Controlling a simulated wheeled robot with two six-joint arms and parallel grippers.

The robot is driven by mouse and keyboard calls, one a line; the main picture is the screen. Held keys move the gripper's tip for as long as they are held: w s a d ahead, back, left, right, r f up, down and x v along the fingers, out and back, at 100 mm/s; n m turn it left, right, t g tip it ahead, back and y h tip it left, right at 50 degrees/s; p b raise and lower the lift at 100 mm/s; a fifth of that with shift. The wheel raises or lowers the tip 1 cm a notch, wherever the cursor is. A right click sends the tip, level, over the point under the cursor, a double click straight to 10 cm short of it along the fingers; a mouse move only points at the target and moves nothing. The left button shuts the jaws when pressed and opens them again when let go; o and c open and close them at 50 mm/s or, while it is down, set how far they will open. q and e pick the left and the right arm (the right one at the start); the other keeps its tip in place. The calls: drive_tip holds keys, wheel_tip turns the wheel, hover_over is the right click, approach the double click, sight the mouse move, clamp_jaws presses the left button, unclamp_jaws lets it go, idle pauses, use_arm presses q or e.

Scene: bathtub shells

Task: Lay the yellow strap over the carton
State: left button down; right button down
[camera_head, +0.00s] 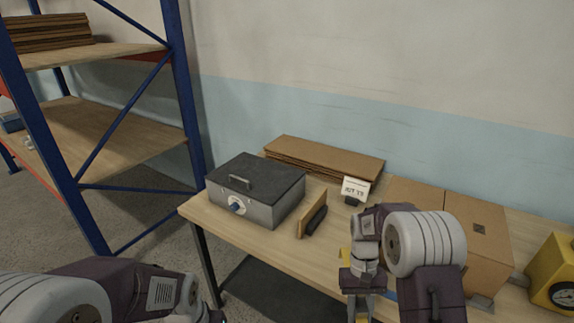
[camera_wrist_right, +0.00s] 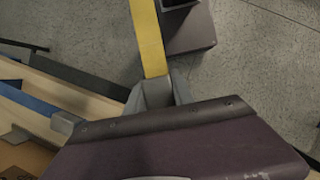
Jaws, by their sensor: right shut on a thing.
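The brown carton (camera_head: 480,232) stands on the right part of the table, partly hidden behind my right arm. My right gripper (camera_head: 358,308) is in front of the carton, near the table's front edge, pointing down. It is shut on the yellow strap (camera_wrist_right: 148,38), which runs away from the fingers (camera_wrist_right: 160,90) over the floor in the right wrist view. Small yellow bits also show around the gripper in the head view. A carton corner (camera_wrist_right: 22,158) shows at the lower left of the wrist view. My left gripper (camera_head: 208,316) is mostly cut off by the bottom edge.
A grey metal box with a dark lid (camera_head: 255,190) stands on the table's left. A wooden block with a dark handle (camera_head: 312,215), flat cardboard (camera_head: 325,157) and a small white sign (camera_head: 355,188) are nearby. A yellow device with a dial (camera_head: 552,268) sits at far right.

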wheel_tip(320, 180, up, 8)
drive_tip(key=p, duration=0.5)
drive_tip(key=shift+p, duration=0.4)
wheel_tip(320, 180, down, 8)
drive_tip(key=b, duration=0.6)
drive_tip(key=shift+r, duration=0.1)
wheel_tip(320, 180, up, 7)
drive_tip(key=p, duration=0.5)
wheel_tip(320, 180, down, 6)
drive_tip(key=b, duration=0.4)
drive_tip(key=shift+s+f+b, duration=0.1)
drive_tip(key=shift+f+b, duration=0.15)
drive_tip(key=shift+b, duration=0.1)
drive_tip(key=shift+f, duration=0.35)
drive_tip(key=shift+r+p, duration=2.65)
drive_tip(key=shift+r, duration=1.2)
wheel_tip(320, 180, down, 8)
drive_tip(key=b, duration=0.5)
drive_tip(key=shift+r+b, duration=0.15)
drive_tip(key=shift+b, duration=0.15)
drive_tip(key=shift+r, duration=0.15)
